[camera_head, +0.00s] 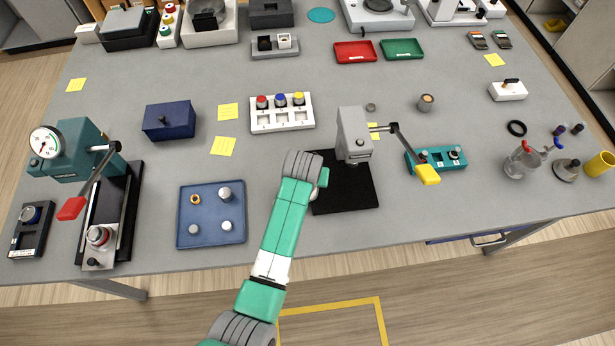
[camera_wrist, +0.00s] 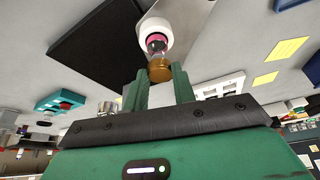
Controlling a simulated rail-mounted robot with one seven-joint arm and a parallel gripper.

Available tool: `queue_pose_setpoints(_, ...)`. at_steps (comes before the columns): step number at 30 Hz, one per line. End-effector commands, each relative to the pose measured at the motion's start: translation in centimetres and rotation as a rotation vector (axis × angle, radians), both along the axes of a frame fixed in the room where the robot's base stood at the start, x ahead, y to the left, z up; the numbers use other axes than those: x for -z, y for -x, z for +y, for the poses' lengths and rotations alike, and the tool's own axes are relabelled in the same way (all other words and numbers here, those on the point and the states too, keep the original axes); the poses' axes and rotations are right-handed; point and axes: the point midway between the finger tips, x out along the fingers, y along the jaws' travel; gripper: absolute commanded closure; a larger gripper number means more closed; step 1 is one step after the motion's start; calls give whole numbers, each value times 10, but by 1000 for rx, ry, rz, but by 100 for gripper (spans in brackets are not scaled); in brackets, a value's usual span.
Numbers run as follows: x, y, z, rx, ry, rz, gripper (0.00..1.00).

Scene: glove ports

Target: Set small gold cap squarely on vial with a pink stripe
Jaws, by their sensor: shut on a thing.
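My gripper (camera_wrist: 161,82) has its two green fingers around the small gold cap (camera_wrist: 159,69) and is shut on it. In the wrist view, which is turned nearly upside down, the clear vial with a pink stripe (camera_wrist: 155,41) lines up directly beyond the cap. Its far end meets a round white part (camera_wrist: 153,26). I cannot tell whether cap and vial touch or whether the cap is square. In the head view my gripper (camera_head: 322,178) is over the left side of the black mat (camera_head: 352,199); the cap and vial are hidden there.
A grey press (camera_head: 353,135) with a yellow-handled lever stands at the mat's back edge, close to my gripper. A blue tray (camera_head: 183,216) with small parts lies to the left. A teal fixture (camera_head: 441,161) is to the right. Bare table lies between tray and mat.

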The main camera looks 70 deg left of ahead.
Motion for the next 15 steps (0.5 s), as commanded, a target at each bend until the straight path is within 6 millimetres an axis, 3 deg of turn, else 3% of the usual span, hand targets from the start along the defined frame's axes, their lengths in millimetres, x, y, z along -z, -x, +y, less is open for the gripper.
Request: queue_pose_setpoints(15, 13, 0, 0, 0, 1, 0, 95)
